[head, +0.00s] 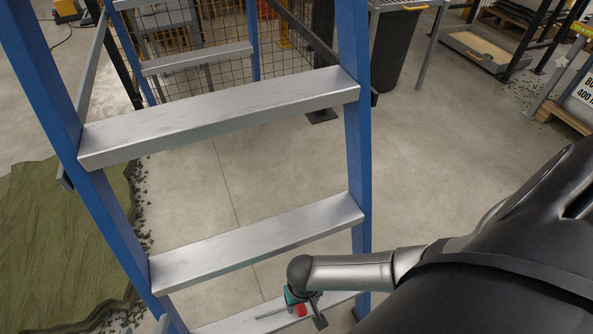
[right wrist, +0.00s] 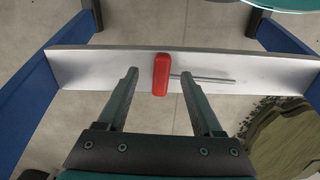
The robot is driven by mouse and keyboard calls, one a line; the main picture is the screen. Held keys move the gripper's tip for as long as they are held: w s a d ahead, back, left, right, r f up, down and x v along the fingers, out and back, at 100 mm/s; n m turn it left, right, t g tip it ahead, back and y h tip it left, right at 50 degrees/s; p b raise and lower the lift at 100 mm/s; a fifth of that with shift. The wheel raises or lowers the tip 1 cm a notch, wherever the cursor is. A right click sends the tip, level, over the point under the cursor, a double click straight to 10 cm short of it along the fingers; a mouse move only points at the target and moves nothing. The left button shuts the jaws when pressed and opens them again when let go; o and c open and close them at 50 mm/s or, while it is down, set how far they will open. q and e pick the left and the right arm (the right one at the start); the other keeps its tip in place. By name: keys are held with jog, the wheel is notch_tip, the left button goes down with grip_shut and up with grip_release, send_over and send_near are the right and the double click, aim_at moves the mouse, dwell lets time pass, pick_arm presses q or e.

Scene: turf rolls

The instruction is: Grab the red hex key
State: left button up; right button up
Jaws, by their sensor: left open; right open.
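The red hex key (head: 299,311) lies on the lowest visible step of the blue ladder, its thin metal shaft pointing left in the head view. In the right wrist view the red handle (right wrist: 161,76) stands across the step and the shaft points right. My right gripper (head: 305,308) is just over the key. In the right wrist view its two fingers (right wrist: 159,72) are open, with the handle appearing between the tips and a gap on either side. I cannot tell whether the tips are down at handle height.
The ladder has blue side rails (head: 352,140) and silver steps, with another step (head: 260,240) just above the key's step. Green turf (head: 60,240) with dark crumbs lies on the floor at the left. A dark bin (head: 398,50) stands behind. The concrete floor between is clear.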

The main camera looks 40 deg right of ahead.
aim_at(301, 307)
jog(key=shift+a+f+b, duration=0.1)
jog(key=shift+f+b, duration=0.3)
jog(key=shift+f, duration=0.1)
jog(key=shift+w+f+b, duration=0.15)
jog(key=shift+f+b, duration=0.75)
jog(key=shift+f, duration=0.15)
pick_arm(q)
jog(key=w+d+r+t+h, duration=0.1)
jog(key=d+r+t+h, duration=0.1)
jog(key=d+t, duration=0.3)
jog(key=shift+d+r+t+h+b, duration=0.2)
jog(key=shift+d+t+h+b, duration=0.15)
jog(key=shift+h, duration=0.35)
pick_arm(e)
jog(key=shift+f, duration=0.35)
grip_shut()
pick_arm(q)
jog(key=shift+w, duration=0.1)
